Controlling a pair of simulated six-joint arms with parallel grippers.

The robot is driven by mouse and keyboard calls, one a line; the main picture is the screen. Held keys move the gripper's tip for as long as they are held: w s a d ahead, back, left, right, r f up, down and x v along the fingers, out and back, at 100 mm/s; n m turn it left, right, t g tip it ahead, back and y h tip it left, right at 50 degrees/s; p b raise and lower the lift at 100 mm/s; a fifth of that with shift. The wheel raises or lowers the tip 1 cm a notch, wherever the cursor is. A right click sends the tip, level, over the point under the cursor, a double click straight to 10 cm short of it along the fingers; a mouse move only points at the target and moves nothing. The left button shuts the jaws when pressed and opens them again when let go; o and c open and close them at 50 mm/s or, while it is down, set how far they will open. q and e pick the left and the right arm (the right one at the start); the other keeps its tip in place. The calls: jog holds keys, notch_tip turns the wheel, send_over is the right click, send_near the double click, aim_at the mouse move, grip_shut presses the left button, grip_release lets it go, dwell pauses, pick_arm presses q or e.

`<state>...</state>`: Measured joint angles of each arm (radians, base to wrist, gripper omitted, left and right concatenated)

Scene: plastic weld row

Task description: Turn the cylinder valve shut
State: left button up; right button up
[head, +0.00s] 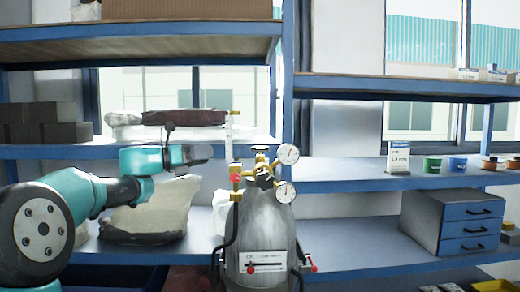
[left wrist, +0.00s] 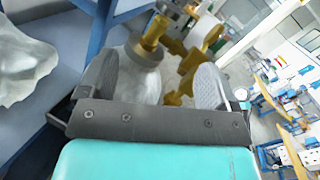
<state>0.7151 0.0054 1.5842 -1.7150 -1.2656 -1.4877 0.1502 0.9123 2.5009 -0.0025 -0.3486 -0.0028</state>
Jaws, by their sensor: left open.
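A grey gas cylinder (head: 262,232) stands upright in front of the shelves in the head view. Its brass valve with a dark knob (head: 265,179) is on top, beside two round white gauges (head: 287,154). My left gripper (head: 200,161) is left of the valve, at about its height, and looks apart from it. In the left wrist view my left gripper (left wrist: 152,82) is open, with its fingers spread. The cylinder's pale shoulder (left wrist: 138,75) and brass fittings (left wrist: 155,33) show between and beyond the fingers. The dark knob is not clear there. My right gripper is not in view.
A flowmeter tube (head: 231,135) with a red knob rises left of the valve, close to my left gripper. Dark hoses hang beside the cylinder. A pale wrapped bundle (head: 150,215) lies on the shelf behind my arm. A blue drawer unit (head: 460,222) stands at right.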

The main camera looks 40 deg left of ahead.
aim_at(260, 148)
pick_arm(q)
jog(key=m, duration=0.1)
jog(key=r+m, duration=0.1)
jog(key=m, duration=0.1)
jog(key=s+d+m, duration=0.1)
jog(key=shift+r+g, duration=0.3)
jog(key=shift+d, duration=0.1)
jog(key=x, duration=1.7)
jog(key=shift+w+d, duration=0.15)
jog(key=shift+w, duration=0.05)
jog(key=shift+c, duration=0.5)
jog(key=c, duration=0.8)
